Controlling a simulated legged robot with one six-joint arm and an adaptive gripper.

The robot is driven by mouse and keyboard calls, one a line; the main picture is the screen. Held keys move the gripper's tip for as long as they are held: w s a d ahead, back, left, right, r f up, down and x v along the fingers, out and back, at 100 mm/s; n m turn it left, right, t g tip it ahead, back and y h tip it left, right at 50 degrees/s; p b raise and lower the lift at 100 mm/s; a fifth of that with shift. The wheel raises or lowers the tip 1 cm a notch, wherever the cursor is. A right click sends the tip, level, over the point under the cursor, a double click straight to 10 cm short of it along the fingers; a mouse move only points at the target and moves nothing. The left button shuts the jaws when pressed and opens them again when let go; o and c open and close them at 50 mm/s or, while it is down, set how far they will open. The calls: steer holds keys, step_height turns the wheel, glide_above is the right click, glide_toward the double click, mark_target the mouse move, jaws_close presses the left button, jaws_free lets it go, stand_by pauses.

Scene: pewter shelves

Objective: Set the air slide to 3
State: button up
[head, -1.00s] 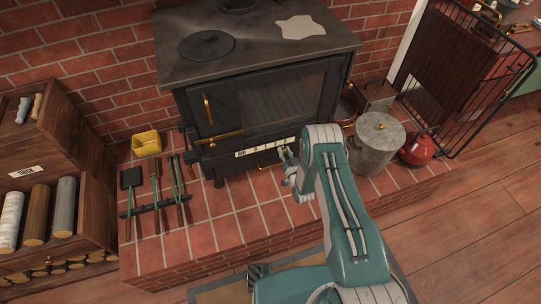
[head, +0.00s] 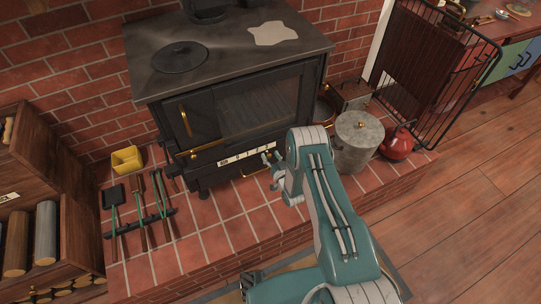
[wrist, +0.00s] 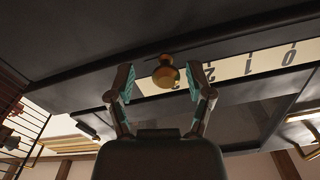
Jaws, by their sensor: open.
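The air slide's pale number strip (head: 246,155) runs along the lower front of the black stove (head: 228,100). In the wrist view the strip (wrist: 262,62) shows upside down, with 0, 1 and 2 readable from right to left. The slide's round brass knob (wrist: 166,73) is left of the 2 and partly hides a digit behind it that I cannot read. My gripper (wrist: 160,80) is open, with one finger on each side of the knob and a visible gap at both. In the head view my gripper (head: 269,158) is at the strip's right end.
A grey lidded bin (head: 357,145) and a red kettle (head: 397,143) stand right of my arm. Fire tools (head: 140,215) and a yellow box (head: 127,160) are on the brick hearth at left. A black fire screen (head: 430,70) stands at right.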

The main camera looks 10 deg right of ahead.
steer(key=v, duration=1.1)
steer(key=shift+s+d, duration=0.2)
steer(key=shift+s, duration=0.1)
steer(key=w+d+r+g+h, duration=0.1)
steer(key=w+r, duration=0.3)
steer(key=r, duration=0.3)
steer(key=w+r+n+g+h, duration=0.1)
steer(key=w+r+g, duration=0.15)
steer(key=r, duration=0.55)
steer(key=w+d+r+h, duration=0.1)
steer(key=w+r, duration=0.3)
steer(key=r, duration=0.3)
step_height(320, 180, up, 10)
steer(key=s+g+h, duration=0.1)
steer(key=s+g, duration=0.1)
steer(key=s+d+r+g+h, duration=0.1)
steer(key=s+r+g, duration=0.1)
steer(key=s+r, duration=0.55)
steer(key=s+r+g, duration=0.2)
steer(key=s+r, duration=0.2)
steer(key=s, duration=0.9)
steer(key=s+a+r+m+g, duration=0.1)
steer(key=s+r, duration=0.4)
steer(key=s, duration=0.9)
steer(key=shift+s+a+r+g, duration=0.15)
steer(key=shift+a+r+g, duration=0.1)
steer(key=shift+g, duration=0.4)
